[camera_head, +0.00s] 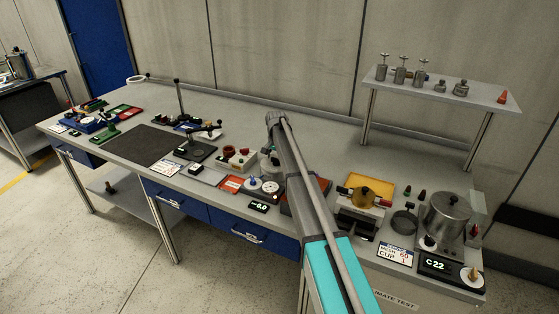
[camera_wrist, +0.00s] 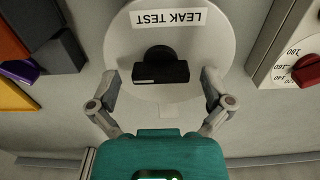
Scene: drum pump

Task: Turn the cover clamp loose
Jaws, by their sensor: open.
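In the wrist view a black knob with a flat bar-like front (camera_wrist: 161,68), apparently the cover clamp, sits in the middle of a pale round cover (camera_wrist: 118,50). The cover carries a "LEAK TEST" label (camera_wrist: 168,17), upside down in this view. My gripper (camera_wrist: 159,76) is open, with one finger on each side of the knob in the picture. A gap shows between each finger and the knob; the height of the fingertips over the cover is unclear. In the head view my arm hides my gripper and most of this spot on the bench.
In the wrist view a red dial knob (camera_wrist: 307,69) stands at right and dark and orange blocks (camera_wrist: 12,45) at left. In the head view the bench holds a metal pot (camera_head: 445,213), a yellow tray (camera_head: 372,184) and a dark mat (camera_head: 152,144). A raised shelf (camera_head: 440,93) stands behind.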

